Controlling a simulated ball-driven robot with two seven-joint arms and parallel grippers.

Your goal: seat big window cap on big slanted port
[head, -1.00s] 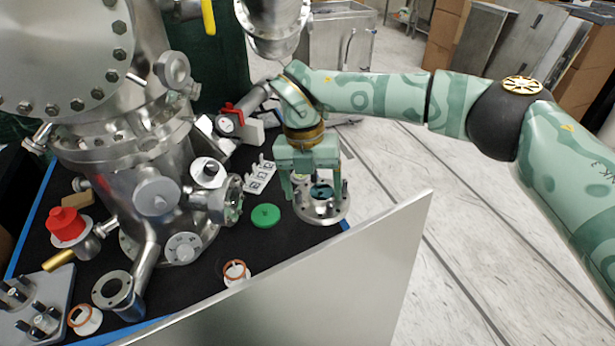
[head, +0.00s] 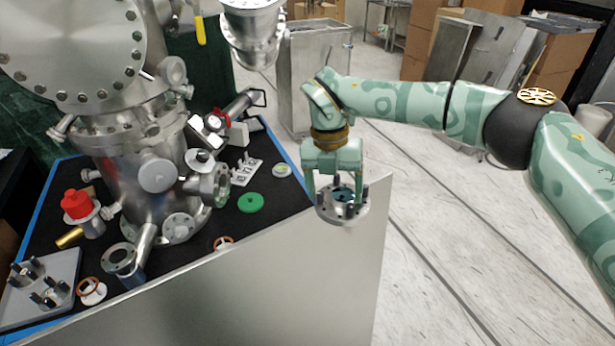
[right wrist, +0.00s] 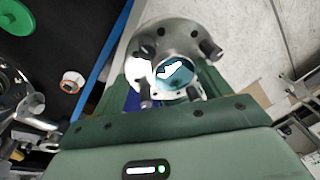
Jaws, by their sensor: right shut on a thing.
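The big window cap (head: 343,212) is a round metal flange with a glass window and several upright bolts. My right gripper (head: 335,188) is shut on it and holds it in the air, right of the table and past the metal panel. In the right wrist view the cap (right wrist: 150,42) sits between the fingers, its glass bright and teal. On the steel chamber, a slanted pipe at the lower left ends in an open flange (head: 118,258), which looks like the big slanted port. Cap and flange are far apart. My left gripper is out of view.
A metal panel (head: 290,285) stands along the table's front. The black table (head: 270,225) carries a green disc (head: 251,202), a white bracket (head: 247,171), a red cap (head: 77,204) and a bolt plate (head: 40,290). The steel chamber (head: 150,160) fills the left. Open floor lies right.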

